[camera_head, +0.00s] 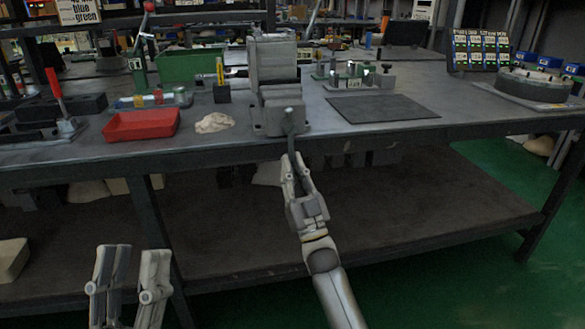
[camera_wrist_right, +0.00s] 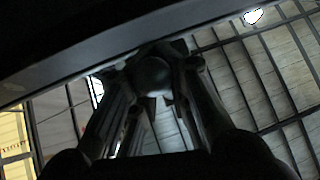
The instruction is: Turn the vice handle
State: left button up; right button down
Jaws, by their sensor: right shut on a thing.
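The grey vice (camera_head: 275,85) stands on the front edge of the workbench in the head view. Its handle (camera_head: 291,128) hangs down at the bench's front edge. My right gripper (camera_head: 294,160) is at the lower end of the handle, its fingers shut on it. In the right wrist view a dark rounded end, apparently the vice handle (camera_wrist_right: 148,76), sits between the fingers. My left gripper (camera_head: 126,268) is at the lower left, below the bench top, with its fingers apart and nothing between them.
The workbench top (camera_head: 390,137) carries a red tray (camera_head: 141,125), a pale cloth (camera_head: 214,123), a dark mat (camera_head: 381,107) and a green bin (camera_head: 190,66). A round metal part (camera_head: 535,83) lies at the right. The lower shelf (camera_head: 400,215) has wide bare areas.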

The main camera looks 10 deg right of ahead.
jog(key=shift+s+a+f, duration=0.1)
jog(key=shift+f, duration=0.35)
jog(key=c, duration=1.7)
grip_release()
jog(key=shift+s+r, duration=0.1)
jog(key=shift+o, duration=1)
jog(key=shift+r, duration=0.1)
jog(key=shift+r, duration=0.1)
jog(key=v, duration=1.2)
